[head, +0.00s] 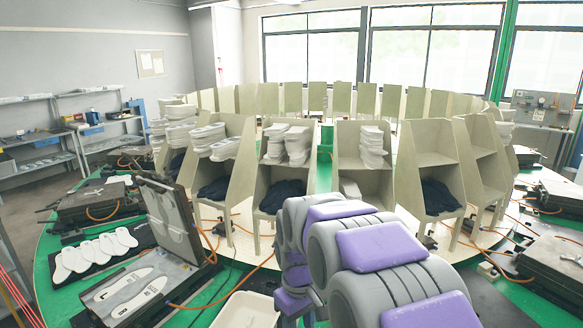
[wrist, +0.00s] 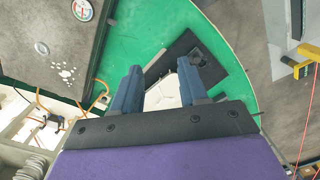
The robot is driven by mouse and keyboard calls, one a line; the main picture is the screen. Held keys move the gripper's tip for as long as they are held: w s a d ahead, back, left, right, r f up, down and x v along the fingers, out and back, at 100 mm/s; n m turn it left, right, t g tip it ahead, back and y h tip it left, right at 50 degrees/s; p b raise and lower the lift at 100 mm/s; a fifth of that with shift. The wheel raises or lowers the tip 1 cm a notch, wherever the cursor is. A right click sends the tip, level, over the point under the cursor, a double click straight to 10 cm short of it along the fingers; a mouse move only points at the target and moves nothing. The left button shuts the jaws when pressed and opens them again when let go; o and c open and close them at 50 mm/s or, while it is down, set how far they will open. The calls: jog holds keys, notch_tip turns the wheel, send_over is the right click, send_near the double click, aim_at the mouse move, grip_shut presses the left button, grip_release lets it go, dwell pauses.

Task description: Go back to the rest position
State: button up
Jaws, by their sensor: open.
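My gripper (wrist: 158,80) shows in the wrist view with its two blue fingers apart. No object is held between them. Beyond the fingers lies a black mat (wrist: 183,45) on the green carousel top (wrist: 142,38). A white piece (wrist: 163,95), likely an insole, shows on it between the fingers, partly hidden by them. In the head view my purple and grey arm fills the lower right middle, and the gripper cannot be made out there. White insoles (head: 95,249) lie in a row on a black mat at the left.
An open mould (head: 129,286) with white insole shapes stands at lower left, its lid (head: 172,219) raised. Wooden bins (head: 291,183) with stacked white insoles and dark cloth ring the carousel. Closed moulds (head: 88,201) and orange hoses lie around. A pale box (head: 245,310) is at the front.

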jog(key=s+d+m, duration=0.3)
jog(key=s+d, duration=0.2)
jog(key=s, duration=1)
jog(key=s+d+m+g, duration=0.1)
jog(key=s+d+m, duration=0.3)
jog(key=s, duration=1)
jog(key=shift+s+d+f+m, duration=0.2)
jog(key=shift+s+d+m, duration=0.15)
jog(key=shift+d, duration=0.9)
jog(key=shift+s+d, duration=0.35)
